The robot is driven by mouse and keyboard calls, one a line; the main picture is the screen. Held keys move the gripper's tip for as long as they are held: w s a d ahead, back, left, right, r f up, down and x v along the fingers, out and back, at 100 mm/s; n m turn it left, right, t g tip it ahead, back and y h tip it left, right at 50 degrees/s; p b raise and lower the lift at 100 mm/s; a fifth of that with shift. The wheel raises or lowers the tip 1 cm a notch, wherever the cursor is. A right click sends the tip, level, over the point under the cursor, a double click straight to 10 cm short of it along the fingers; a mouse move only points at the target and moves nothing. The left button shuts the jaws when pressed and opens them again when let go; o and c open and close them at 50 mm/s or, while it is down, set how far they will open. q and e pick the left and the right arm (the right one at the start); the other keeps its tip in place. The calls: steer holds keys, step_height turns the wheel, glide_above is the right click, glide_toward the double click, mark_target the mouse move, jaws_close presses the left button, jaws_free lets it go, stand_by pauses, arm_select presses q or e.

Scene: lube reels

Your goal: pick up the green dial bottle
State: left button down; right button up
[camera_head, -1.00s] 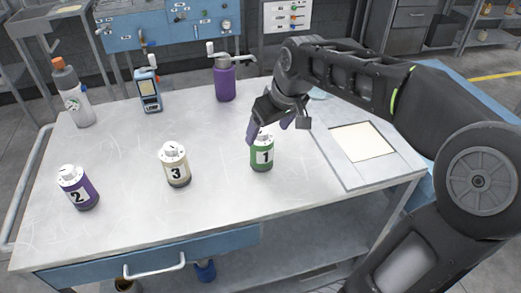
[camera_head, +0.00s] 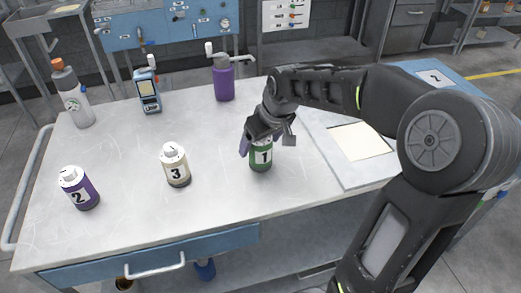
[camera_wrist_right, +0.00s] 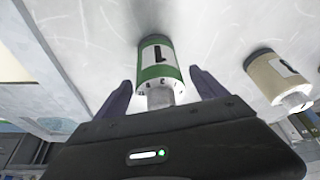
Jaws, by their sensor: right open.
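The green dial bottle (camera_head: 261,158), with a white label reading 1, stands upright on the metal table (camera_head: 225,185). My right gripper (camera_head: 262,148) is open over its top, and the gripper hides the bottle's cap in the head view. In the right wrist view the green bottle (camera_wrist_right: 157,62) lies between the two open purple fingers of the right gripper (camera_wrist_right: 160,92), with a gap on each side. Its pale dial cap (camera_wrist_right: 160,94) points toward the palm. My left gripper is not in view.
A cream bottle marked 3 (camera_head: 175,167) and a purple bottle marked 2 (camera_head: 80,190) stand to the left. A purple pump bottle (camera_head: 224,82), a blue device (camera_head: 149,95) and a grey bottle (camera_head: 76,100) stand behind. A flat panel (camera_head: 360,142) lies to the right.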

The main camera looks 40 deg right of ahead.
steer(key=shift+c, duration=0.5)
steer(key=c, duration=1.7)
